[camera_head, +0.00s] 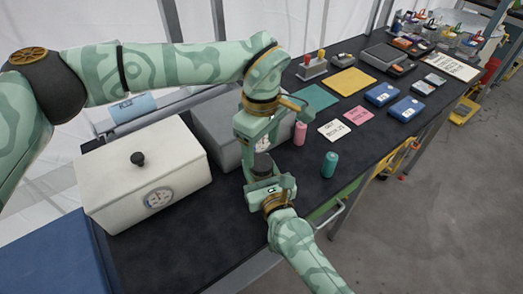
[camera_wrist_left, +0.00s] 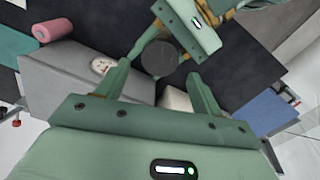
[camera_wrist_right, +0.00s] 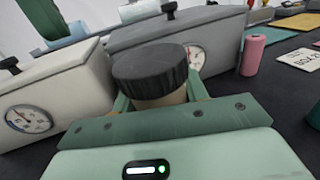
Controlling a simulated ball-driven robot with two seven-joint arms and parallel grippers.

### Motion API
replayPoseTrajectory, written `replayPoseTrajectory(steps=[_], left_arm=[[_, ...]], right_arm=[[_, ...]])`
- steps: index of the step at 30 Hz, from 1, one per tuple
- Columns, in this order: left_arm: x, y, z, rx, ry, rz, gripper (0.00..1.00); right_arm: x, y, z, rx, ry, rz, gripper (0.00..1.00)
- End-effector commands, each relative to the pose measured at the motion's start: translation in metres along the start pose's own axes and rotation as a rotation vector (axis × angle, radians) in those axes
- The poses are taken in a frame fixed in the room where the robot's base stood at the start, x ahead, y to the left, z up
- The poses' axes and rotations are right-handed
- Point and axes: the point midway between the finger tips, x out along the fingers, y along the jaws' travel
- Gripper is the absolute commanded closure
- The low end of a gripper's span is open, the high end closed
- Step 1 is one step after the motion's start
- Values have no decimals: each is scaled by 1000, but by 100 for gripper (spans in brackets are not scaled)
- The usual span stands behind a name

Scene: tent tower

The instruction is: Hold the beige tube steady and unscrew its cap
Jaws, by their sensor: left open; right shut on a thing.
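The beige tube (camera_wrist_right: 158,100) stands upright in my right gripper (camera_wrist_right: 157,94), which is shut around its body. Its dark ridged cap (camera_wrist_right: 150,68) is on top, above the fingers. In the left wrist view the round cap (camera_wrist_left: 159,58) shows from above, just beyond and between the fingertips of my left gripper (camera_wrist_left: 160,72). That gripper is open and empty, over the cap. In the head view my left gripper (camera_head: 260,148) is right above my right gripper (camera_head: 266,181), and the tube between them is mostly hidden.
A white lidded box (camera_head: 120,180) with a gauge stands to the left, and a grey box (camera_head: 215,120) stands behind the grippers. A pink tube (camera_head: 301,132) and a teal tube (camera_head: 329,165) stand to the right. Cards and blue boxes (camera_head: 382,94) lie farther along the dark table.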

Motion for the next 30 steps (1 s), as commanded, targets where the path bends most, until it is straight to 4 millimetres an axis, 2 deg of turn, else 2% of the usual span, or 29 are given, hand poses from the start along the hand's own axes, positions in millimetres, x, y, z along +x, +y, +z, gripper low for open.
replayPoseTrajectory(steps=[6,8,11,21,25,30], left_arm=[[-30,0,0,236,5,2,33],[-32,0,0,274,2,1,33],[-24,-1,0,290,-1,-2,33],[31,-1,0,286,-2,-2,33],[43,0,0,286,-2,0,33],[47,0,0,286,-1,0,33]], right_arm=[[0,0,0,0,0,0,100],[0,0,0,0,0,0,100],[0,0,0,0,0,0,100],[0,0,0,0,0,0,100],[0,0,0,0,0,0,100],[0,0,0,0,0,0,100]])
